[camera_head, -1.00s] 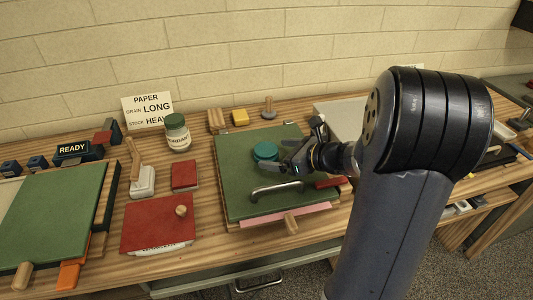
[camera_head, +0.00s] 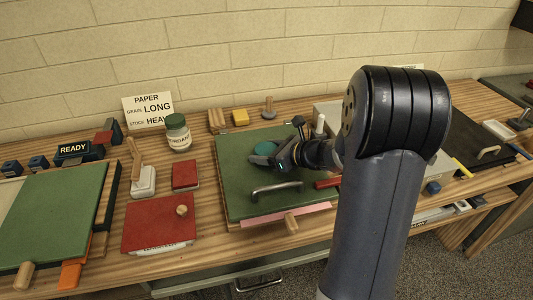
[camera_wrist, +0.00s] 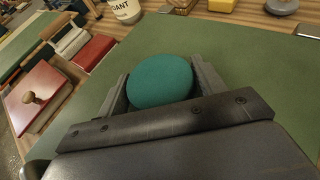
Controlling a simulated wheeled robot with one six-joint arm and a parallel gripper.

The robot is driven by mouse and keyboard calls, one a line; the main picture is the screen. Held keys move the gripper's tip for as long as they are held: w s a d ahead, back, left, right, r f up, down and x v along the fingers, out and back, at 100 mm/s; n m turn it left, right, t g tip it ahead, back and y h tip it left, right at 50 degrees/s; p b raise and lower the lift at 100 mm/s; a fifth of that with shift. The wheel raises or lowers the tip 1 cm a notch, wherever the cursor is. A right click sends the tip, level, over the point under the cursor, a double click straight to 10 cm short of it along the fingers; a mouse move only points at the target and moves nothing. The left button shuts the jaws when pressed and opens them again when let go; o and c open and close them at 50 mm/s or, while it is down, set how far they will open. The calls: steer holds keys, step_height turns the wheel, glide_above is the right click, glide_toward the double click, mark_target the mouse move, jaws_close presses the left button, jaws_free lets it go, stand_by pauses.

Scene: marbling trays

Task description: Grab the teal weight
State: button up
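The teal weight (camera_head: 264,149) is a round, smooth-topped disc lying on the green board (camera_head: 235,180). In the wrist view the teal weight (camera_wrist: 160,80) sits between the two fingers of my gripper (camera_wrist: 163,85), close to both. My gripper (camera_head: 284,145) reaches it from the right in the head view. The fingers are spread, one on each side of the weight. Any small gap between fingers and weight is hard to make out. The weight rests on the board, and its lower side is hidden.
A metal handle (camera_head: 277,189) stands on the board's front part. A jar with a green lid (camera_head: 178,133) and a yellow block (camera_head: 240,117) are behind. Red boards (camera_head: 158,222) lie to the left. A dark tray (camera_head: 478,145) is at the right.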

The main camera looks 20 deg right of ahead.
steer(key=c, duration=1)
steer(key=shift+c, duration=0.5)
steer(key=shift+r, duration=0.1)
